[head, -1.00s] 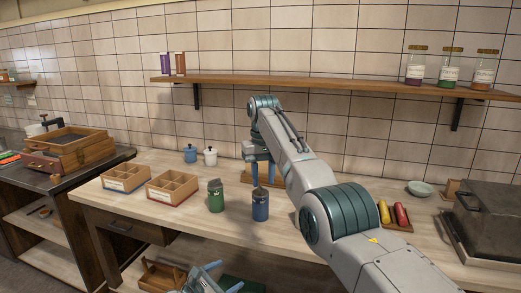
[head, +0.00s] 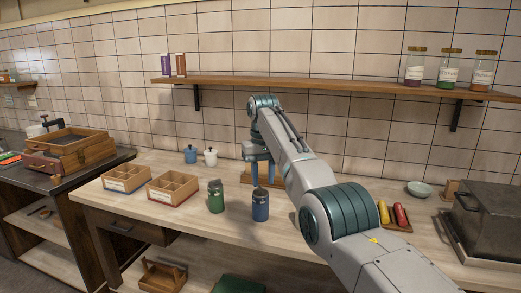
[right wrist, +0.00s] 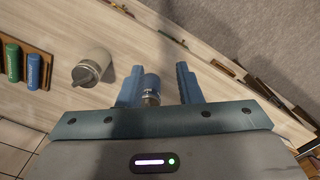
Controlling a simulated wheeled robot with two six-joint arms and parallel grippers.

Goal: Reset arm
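My right gripper (head: 262,182) points down above the worktop, its two blue fingers apart with nothing held. In the right wrist view its fingers (right wrist: 158,85) are also spread. A blue canister with a metal top (right wrist: 150,86) shows in the gap between them there, apparently beyond the tips. In the head view the blue canister (head: 260,205) stands upright just below the gripper. A green canister (head: 216,197) stands to its left. A pale canister with a metal clip (right wrist: 92,68) shows in the right wrist view only. My left gripper is not in view.
A wooden rack (head: 247,178) stands behind my right gripper. The right wrist view shows a wooden holder (right wrist: 28,52) with green and blue rollers. Divided boxes (head: 173,186) sit left. A tray with yellow and red rollers (head: 398,228) and a dark box (head: 490,222) are right.

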